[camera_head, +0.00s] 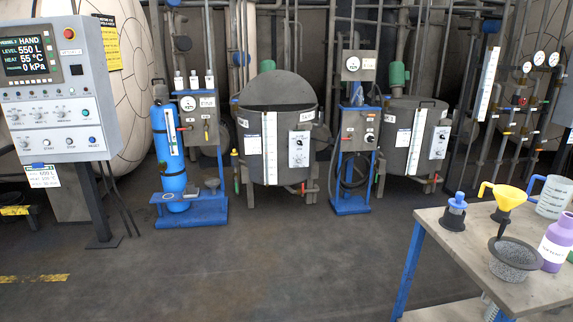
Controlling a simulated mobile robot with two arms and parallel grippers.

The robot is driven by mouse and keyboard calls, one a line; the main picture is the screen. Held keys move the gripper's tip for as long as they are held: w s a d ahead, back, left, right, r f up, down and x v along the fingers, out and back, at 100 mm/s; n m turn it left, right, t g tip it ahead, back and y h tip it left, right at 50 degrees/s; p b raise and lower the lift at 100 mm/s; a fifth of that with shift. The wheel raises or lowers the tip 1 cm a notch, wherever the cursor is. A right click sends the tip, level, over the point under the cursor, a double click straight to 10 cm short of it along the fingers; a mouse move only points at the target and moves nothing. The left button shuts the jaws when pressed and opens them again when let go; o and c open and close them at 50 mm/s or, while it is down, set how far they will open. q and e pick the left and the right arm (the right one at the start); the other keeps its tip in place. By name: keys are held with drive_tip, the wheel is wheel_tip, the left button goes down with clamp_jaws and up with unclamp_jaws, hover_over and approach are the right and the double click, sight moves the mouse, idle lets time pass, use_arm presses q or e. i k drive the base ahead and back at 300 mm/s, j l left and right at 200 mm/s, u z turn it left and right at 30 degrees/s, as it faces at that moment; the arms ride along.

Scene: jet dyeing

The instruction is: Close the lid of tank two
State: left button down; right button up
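Two grey round tanks stand at the back. The middle tank (277,150) has a dark lid (278,88) that appears raised at the rear, with the front of its top open. The right tank (412,140) has a flat top that appears covered, with a handle on it. Each tank carries a white level scale and a white panel on its front. The tank labels are too small to read, so I cannot tell which one is tank two. Neither of my grippers is in view.
A control panel (52,85) stands at the left. A blue cylinder stand (170,150) and a blue-based pump post (352,150) flank the middle tank. A table (455,240) with a funnel, jug and bottles is at the right front. The floor (260,260) between is clear.

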sight(275, 87)
drive_tip(key=i+u, duration=0.1)
drive_tip(key=i, duration=1.15)
drive_tip(key=i+l+u, duration=0.1)
drive_tip(key=i, duration=1.1)
drive_tip(key=i+z, duration=0.3)
drive_tip(key=i, duration=0.3)
drive_tip(key=i+z, duration=0.25)
drive_tip(key=i, duration=0.4)
drive_tip(key=i+j+z, duration=0.3)
drive_tip(key=i, duration=0.3)
drive_tip(key=l, duration=0.1)
